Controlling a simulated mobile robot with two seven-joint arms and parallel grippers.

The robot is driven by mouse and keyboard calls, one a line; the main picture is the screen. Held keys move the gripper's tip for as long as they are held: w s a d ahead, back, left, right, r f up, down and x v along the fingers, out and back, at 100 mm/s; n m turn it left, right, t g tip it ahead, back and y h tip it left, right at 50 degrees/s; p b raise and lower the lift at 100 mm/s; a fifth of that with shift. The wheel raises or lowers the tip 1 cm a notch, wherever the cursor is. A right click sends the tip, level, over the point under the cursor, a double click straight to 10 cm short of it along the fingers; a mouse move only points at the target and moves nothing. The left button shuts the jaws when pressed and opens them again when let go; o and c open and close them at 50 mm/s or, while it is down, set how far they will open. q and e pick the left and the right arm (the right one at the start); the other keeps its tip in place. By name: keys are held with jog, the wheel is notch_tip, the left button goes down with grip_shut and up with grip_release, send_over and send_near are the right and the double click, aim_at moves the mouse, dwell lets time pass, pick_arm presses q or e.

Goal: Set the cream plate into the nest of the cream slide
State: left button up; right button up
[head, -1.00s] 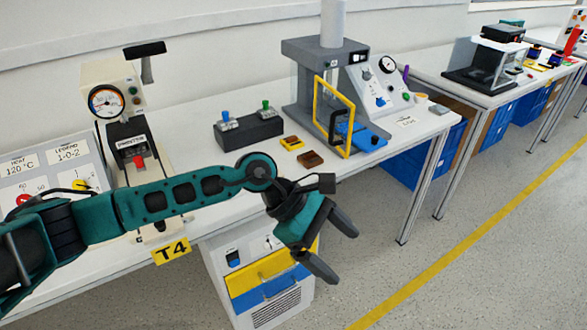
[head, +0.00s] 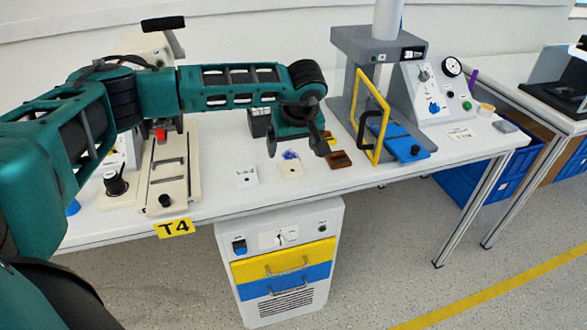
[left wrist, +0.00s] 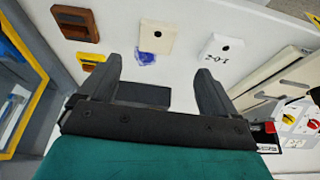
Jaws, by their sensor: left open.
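The cream plate (head: 291,172), a small flat piece with a dark hole, lies on the table; it also shows in the left wrist view (left wrist: 157,37). A blue-purple patch (left wrist: 146,58) lies at its edge. The cream slide (head: 181,190), with handles and a dark knob, is further left on the table; part of it shows in the left wrist view (left wrist: 272,78). Its nest cannot be made out clearly. My left gripper (head: 297,147) is open and empty above the table, pointing down near the cream plate; its fingers (left wrist: 158,75) show apart. My right gripper is not in view.
A white plate (head: 246,177) with markings lies left of the cream plate. A brown block (head: 339,160) and a yellow piece (left wrist: 92,58) lie to its right. The press with yellow frame (head: 362,115) and blue slide (head: 408,148) stands further right. The table's front edge is close.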

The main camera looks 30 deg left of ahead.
aim_at(291, 167)
pick_arm(q)
jog(key=x, duration=0.9)
jog(key=shift+d, duration=0.4)
jog(key=shift+c, duration=0.3)
jog(key=c, duration=1.1)
